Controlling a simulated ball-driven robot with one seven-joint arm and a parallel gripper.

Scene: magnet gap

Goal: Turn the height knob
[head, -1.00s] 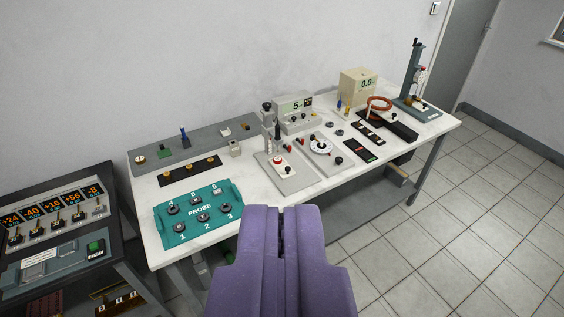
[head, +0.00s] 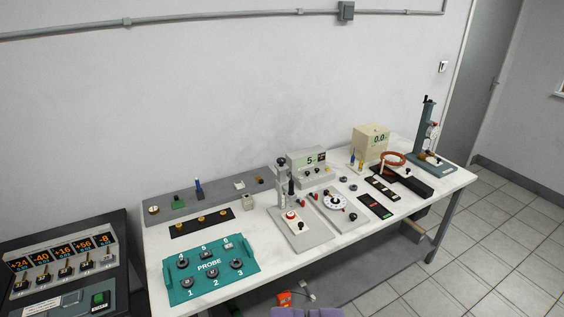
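No knob bears a readable height label, so I cannot tell which is the height knob. A small grey stand (head: 283,180) in the middle of the table has a black knob (head: 281,161) on top. A taller dark stand (head: 424,130) at the far right end has a black handle (head: 429,99) at its top. My purple gripper (head: 308,313) shows only as a sliver at the bottom edge, in front of the table and well apart from both stands. Its fingers cannot be made out.
The white table (head: 320,264) holds a teal PROBE panel (head: 209,268), a dial plate (head: 334,201), a meter showing 5 (head: 308,160) and a beige meter (head: 371,139). A dark console (head: 65,262) stands at left. An orange object (head: 284,299) lies below the table. Tiled floor (head: 484,236) is clear at right.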

